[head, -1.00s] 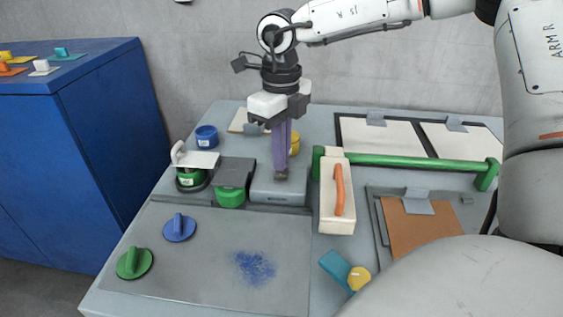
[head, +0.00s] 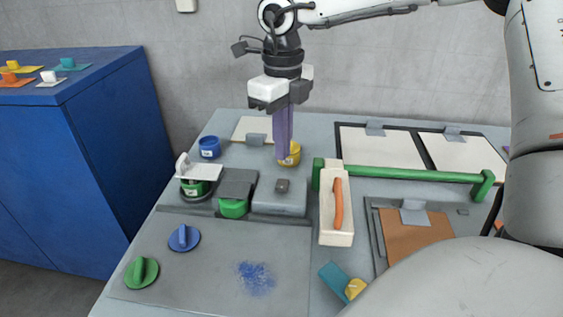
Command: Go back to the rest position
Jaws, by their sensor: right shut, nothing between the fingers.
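My right gripper (head: 284,154) points down with its purple fingers shut and empty. It hangs over the back middle of the grey table (head: 225,292), in front of a yellow pot (head: 294,154) that it partly hides. Below and in front of the fingers is a grey block (head: 280,203) with a small dark knob on top, apart from the fingertips. My right arm comes in from the upper right. My left gripper is not in view.
A green bar (head: 410,174) spans the table's right side. A cream tray (head: 337,235) with an orange handle stands by its left end. Blue (head: 184,238) and green (head: 141,272) handled discs lie front left, near a blue powder patch (head: 256,278). A blue cabinet (head: 110,150) stands left.

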